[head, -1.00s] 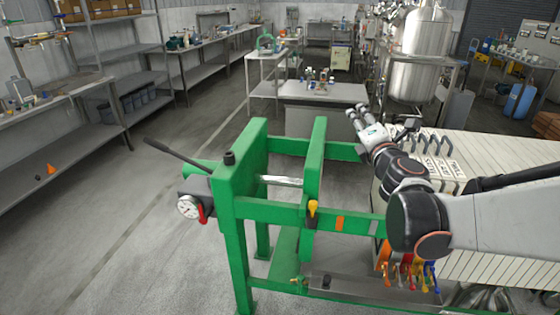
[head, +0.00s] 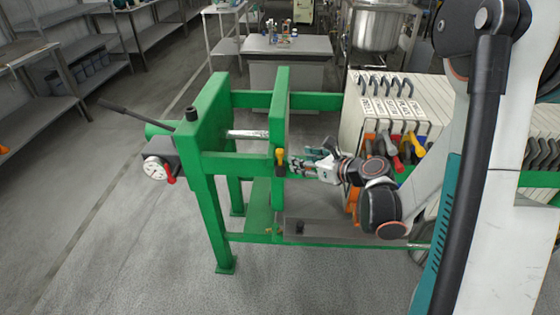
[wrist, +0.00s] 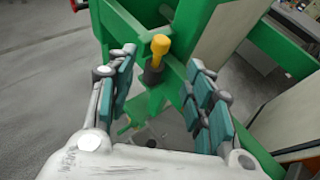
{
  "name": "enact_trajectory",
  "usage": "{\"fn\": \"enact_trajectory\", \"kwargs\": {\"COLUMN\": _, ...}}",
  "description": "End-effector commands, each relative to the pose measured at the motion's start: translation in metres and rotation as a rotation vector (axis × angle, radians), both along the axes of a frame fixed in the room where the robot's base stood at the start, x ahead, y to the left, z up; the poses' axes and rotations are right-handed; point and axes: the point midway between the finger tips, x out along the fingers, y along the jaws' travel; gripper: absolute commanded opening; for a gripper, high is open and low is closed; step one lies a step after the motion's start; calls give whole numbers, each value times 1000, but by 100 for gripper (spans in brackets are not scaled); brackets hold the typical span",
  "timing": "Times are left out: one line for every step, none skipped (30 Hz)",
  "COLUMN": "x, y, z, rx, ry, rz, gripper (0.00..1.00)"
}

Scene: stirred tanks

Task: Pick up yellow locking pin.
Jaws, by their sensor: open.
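The yellow locking pin (head: 281,151) stands upright in a dark holder on the green rail of the press frame. In the wrist view the pin (wrist: 160,46) shows a yellow knob above a black sleeve, between and beyond the finger pads. My gripper (head: 296,163) is just right of the pin in the head view, pointing left toward it. In the wrist view my gripper (wrist: 160,88) has its fingers spread wide with teal pads, and nothing is between them in contact. The gap between pin and pads looks small, but I cannot tell it exactly.
The green frame (head: 200,140) has a gauge (head: 158,170) and a long dark lever (head: 140,113) at left. White filter plates (head: 385,105) with coloured handles stand behind my arm at right. A grey tray (head: 330,232) lies low in front. Floor at left is clear.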

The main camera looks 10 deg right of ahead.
Motion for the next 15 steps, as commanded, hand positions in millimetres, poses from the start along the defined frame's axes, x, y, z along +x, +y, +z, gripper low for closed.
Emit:
{"fn": "enact_trajectory", "kwargs": {"x": 9, "y": 6, "z": -6, "rx": 0, "ry": 0, "rz": 3, "gripper": 48}}
{"fn": "enact_trajectory", "kwargs": {"x": 13, "y": 8, "z": -8, "rx": 0, "ry": 0, "rz": 2, "gripper": 48}}
{"fn": "enact_trajectory", "kwargs": {"x": 18, "y": 10, "z": -10, "rx": -1, "ry": 0, "rz": 3, "gripper": 48}}
{"fn": "enact_trajectory", "kwargs": {"x": 21, "y": 12, "z": -11, "rx": 0, "ry": 0, "rz": 2, "gripper": 48}}
{"fn": "enact_trajectory", "kwargs": {"x": 24, "y": 13, "z": -12, "rx": 0, "ry": 0, "rz": 1, "gripper": 48}}
{"fn": "enact_trajectory", "kwargs": {"x": 28, "y": 14, "z": -14, "rx": 1, "ry": 0, "rz": 0, "gripper": 48}}
{"fn": "enact_trajectory", "kwargs": {"x": 30, "y": 15, "z": -14, "rx": 1, "ry": 0, "rz": 0, "gripper": 48}}
{"fn": "enact_trajectory", "kwargs": {"x": 31, "y": 16, "z": -14, "rx": 1, "ry": -1, "rz": -1, "gripper": 48}}
{"fn": "enact_trajectory", "kwargs": {"x": 33, "y": 17, "z": -15, "rx": 1, "ry": -1, "rz": -1, "gripper": 48}}
{"fn": "enact_trajectory", "kwargs": {"x": 33, "y": 17, "z": -15, "rx": 1, "ry": 0, "rz": 0, "gripper": 48}}
{"fn": "enact_trajectory", "kwargs": {"x": 34, "y": 18, "z": -15, "rx": 1, "ry": 0, "rz": 0, "gripper": 48}}
{"fn": "enact_trajectory", "kwargs": {"x": 36, "y": 19, "z": -16, "rx": 1, "ry": 0, "rz": 0, "gripper": 48}}
{"fn": "enact_trajectory", "kwargs": {"x": 37, "y": 20, "z": -16, "rx": 1, "ry": 0, "rz": 0, "gripper": 48}}
{"fn": "enact_trajectory", "kwargs": {"x": 39, "y": 21, "z": -16, "rx": 2, "ry": 0, "rz": 1, "gripper": 48}}
{"fn": "enact_trajectory", "kwargs": {"x": 43, "y": 22, "z": -17, "rx": 2, "ry": 0, "rz": 1, "gripper": 48}}
